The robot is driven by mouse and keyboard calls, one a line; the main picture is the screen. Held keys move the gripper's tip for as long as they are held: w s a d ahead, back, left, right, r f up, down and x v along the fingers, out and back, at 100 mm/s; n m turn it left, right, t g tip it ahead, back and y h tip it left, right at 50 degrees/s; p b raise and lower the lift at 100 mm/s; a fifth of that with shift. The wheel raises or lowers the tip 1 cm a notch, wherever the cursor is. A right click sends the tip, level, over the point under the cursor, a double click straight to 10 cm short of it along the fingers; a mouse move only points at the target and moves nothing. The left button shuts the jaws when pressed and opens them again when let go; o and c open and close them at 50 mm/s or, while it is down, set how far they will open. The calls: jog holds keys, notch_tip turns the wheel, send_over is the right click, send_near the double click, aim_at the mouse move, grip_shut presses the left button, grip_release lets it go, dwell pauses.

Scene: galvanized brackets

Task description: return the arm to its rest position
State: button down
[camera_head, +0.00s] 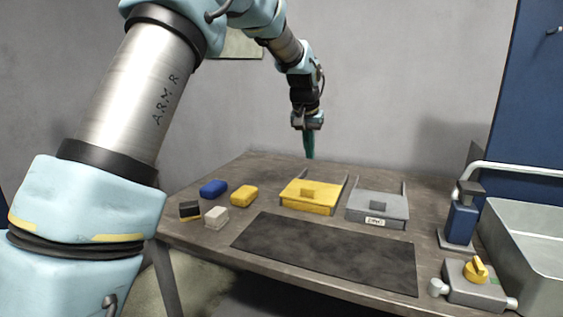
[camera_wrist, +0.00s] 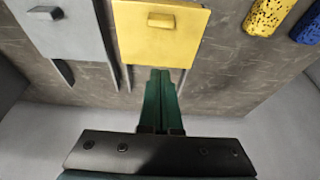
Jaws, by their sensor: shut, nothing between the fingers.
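My arm reaches over the table from the left in the head view. My gripper (camera_head: 309,148) hangs pointing down above the back of the table, just behind the yellow bracket-like piece (camera_head: 310,203). Its green fingers are together and empty; they also show in the wrist view (camera_wrist: 162,82). In the wrist view the yellow piece (camera_wrist: 160,45) lies just beyond the fingertips, and the grey piece (camera_wrist: 60,22) is to its left. The gap between fingertips and table is hard to judge.
The grey piece (camera_head: 377,207), dark mat (camera_head: 330,255), blue block (camera_head: 213,188), yellow block (camera_head: 244,195), black-topped block (camera_head: 189,210) and pale block (camera_head: 216,217) are on the table (camera_head: 190,237). A blue bottle-like fixture (camera_head: 461,222), yellow-knobbed box (camera_head: 472,288) and metal basin (camera_head: 530,215) stand right.

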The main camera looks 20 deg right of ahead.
jog(key=s+a+f+n+y, duration=0.1)
jog(key=a+f+n, duration=0.1)
jog(key=a, duration=1.1)
jog(key=s+a+f+n+y, duration=0.1)
jog(key=s+a+f+n, duration=0.1)
jog(key=a, duration=1)
jog(key=s+a+f+n+g, duration=0.1)
jog(key=s+a+f+n, duration=0.2)
jog(key=s+a, duration=1.1)
notch_tip(320, 180, down, 3)
jog(key=a, duration=0.3)
jog(key=shift+s+r+y, duration=0.2)
jog(key=shift+y, duration=0.1)
